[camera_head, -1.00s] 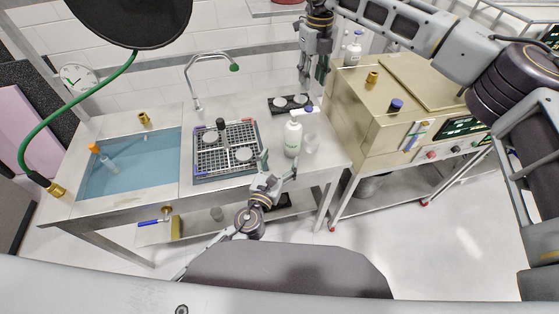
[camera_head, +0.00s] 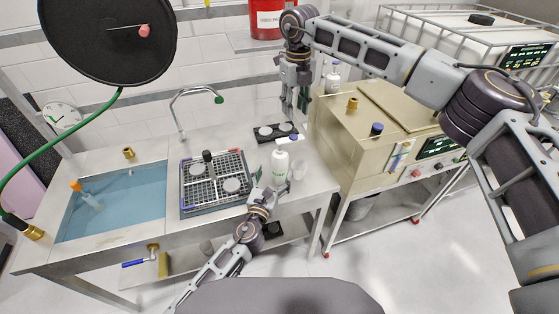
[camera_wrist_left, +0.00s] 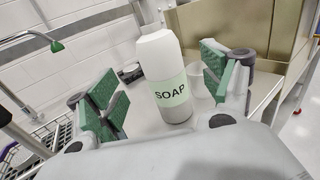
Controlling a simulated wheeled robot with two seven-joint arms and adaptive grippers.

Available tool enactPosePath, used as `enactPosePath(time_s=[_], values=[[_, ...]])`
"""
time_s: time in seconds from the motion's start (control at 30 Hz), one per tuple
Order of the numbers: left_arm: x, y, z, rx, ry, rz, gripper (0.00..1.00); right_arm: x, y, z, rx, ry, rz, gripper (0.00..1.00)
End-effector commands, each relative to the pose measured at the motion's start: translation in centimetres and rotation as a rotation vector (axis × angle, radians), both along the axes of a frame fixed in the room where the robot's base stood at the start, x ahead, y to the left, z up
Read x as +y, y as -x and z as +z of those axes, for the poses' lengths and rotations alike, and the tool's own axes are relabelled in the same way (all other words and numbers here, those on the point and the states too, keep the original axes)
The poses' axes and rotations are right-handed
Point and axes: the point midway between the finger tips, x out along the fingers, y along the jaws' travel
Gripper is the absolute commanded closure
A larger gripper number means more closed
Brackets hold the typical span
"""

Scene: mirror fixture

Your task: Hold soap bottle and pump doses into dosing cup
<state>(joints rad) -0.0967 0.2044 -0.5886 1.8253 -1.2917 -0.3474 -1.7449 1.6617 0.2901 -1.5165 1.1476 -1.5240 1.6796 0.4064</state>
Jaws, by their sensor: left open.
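The white soap bottle (camera_head: 280,166) stands upright near the right end of the steel counter, with a blue-topped pump (camera_head: 289,138). Its green SOAP label faces me in the left wrist view (camera_wrist_left: 172,92). My left gripper (camera_head: 271,181) is open on the near side of the bottle. In the left wrist view its green-padded fingers (camera_wrist_left: 168,88) stand on either side of the bottle, with gaps. The clear dosing cup (camera_head: 301,171) is right of the bottle; it shows partly hidden in the wrist view (camera_wrist_left: 199,84). My right gripper (camera_head: 294,108) hangs pointing down above the pump; its jaw opening is unclear.
A grey rack (camera_head: 211,203) sits left of the bottle, and a black tray (camera_head: 263,137) lies behind. A water-filled sink (camera_head: 140,205) and a faucet (camera_head: 178,116) are farther left. A beige machine (camera_head: 345,130) stands close on the right.

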Motion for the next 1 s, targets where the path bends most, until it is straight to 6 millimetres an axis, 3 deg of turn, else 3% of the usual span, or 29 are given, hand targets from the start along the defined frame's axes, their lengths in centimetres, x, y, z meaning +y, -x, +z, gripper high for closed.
enactPosePath(time_s=[0.6, 1.0], values=[[-1.6, -6.0, 0.1, -0.002, 0.001, 0.001, 0.19, 0.0, 0.0, 0.0, 0.000, 0.000, 0.000, 0.64], [-2.1, -7.5, 0.0, 0.000, 0.000, 0.000, 0.19, 0.0, 0.0, 0.0, 0.000, 0.000, 0.000, 0.64]])
